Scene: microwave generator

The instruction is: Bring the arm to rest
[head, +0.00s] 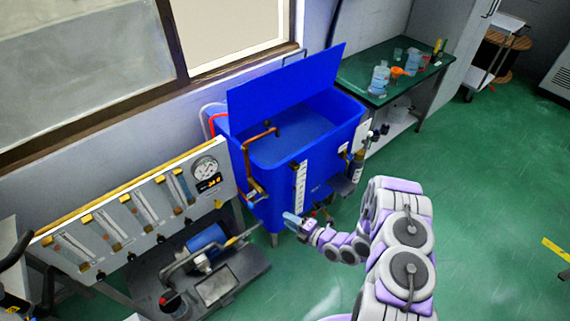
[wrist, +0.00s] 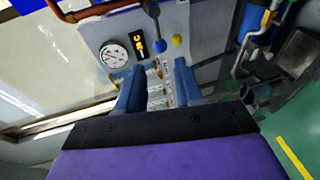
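My arm (head: 395,240) is purple, white and grey. It rises from the bottom of the head view and reaches left and forward, bent, toward the front of the blue tank (head: 285,185). My gripper (head: 292,220) has blue fingers and appears near the tank's lower front corner. I cannot tell whether it touches anything there. In the wrist view the two fingers of my gripper (wrist: 158,80) stand apart. The gap between them looks empty, with the gauge panel (wrist: 150,45) behind it.
The flowmeter panel (head: 135,210) stands left, with a pump (head: 208,240) on a dark base (head: 240,277) below. A green table (head: 400,85) with bottles (head: 379,77) stands behind.

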